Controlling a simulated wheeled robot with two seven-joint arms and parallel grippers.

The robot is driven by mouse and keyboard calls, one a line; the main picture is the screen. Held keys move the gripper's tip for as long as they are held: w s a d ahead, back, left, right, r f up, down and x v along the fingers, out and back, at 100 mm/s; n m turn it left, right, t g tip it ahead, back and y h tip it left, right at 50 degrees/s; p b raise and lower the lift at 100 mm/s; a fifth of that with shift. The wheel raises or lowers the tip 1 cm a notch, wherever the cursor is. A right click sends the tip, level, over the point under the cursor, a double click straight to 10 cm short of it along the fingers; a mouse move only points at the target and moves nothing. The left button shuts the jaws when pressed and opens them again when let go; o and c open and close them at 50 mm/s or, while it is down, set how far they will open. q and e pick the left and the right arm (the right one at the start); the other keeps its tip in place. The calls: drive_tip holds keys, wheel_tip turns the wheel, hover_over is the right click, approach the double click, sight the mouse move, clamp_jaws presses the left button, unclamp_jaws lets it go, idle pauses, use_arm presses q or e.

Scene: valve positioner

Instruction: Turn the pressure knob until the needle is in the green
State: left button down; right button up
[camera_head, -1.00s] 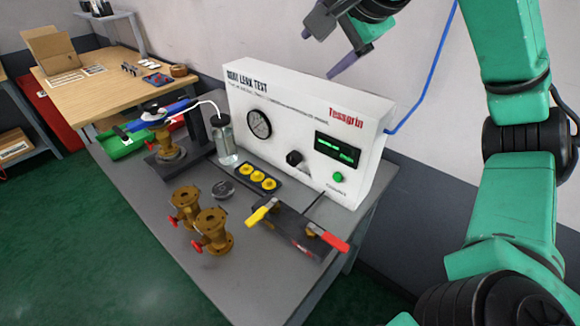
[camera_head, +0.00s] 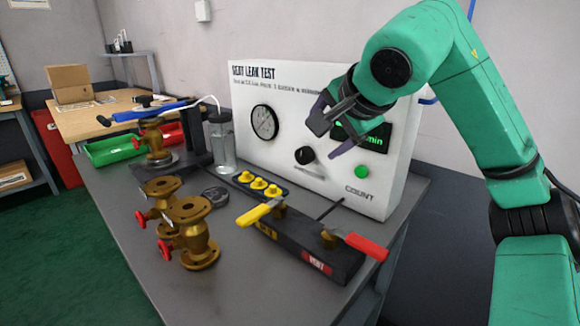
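The black pressure knob (camera_head: 305,155) is on the front of the white leak test panel (camera_head: 285,95), low and right of the gauge. The round gauge (camera_head: 264,122) has a white dial; its needle and any green zone are too small to read. My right gripper (camera_head: 327,142) is in front of the panel, just above and right of the knob, with its two purplish fingers spread apart and nothing between them. It covers part of the green-lit display (camera_head: 375,140). I cannot tell whether a finger touches the panel. My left gripper is not in view.
A green button (camera_head: 362,172) is right of the knob. Below stand a yellow lever (camera_head: 258,212) and a red lever (camera_head: 362,246) on a dark manifold. Brass valves (camera_head: 192,235), a glass jar (camera_head: 222,145) and yellow caps (camera_head: 259,184) are on the grey bench.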

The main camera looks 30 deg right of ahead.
sight(307, 153)
drive_tip(key=b+x, duration=0.1)
drive_tip(key=x, duration=1.1)
drive_tip(key=shift+w+d+f, duration=0.1)
drive_tip(key=shift+w, duration=0.05)
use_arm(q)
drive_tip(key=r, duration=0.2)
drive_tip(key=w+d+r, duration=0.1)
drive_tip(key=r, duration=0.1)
use_arm(e)
clamp_jaws()
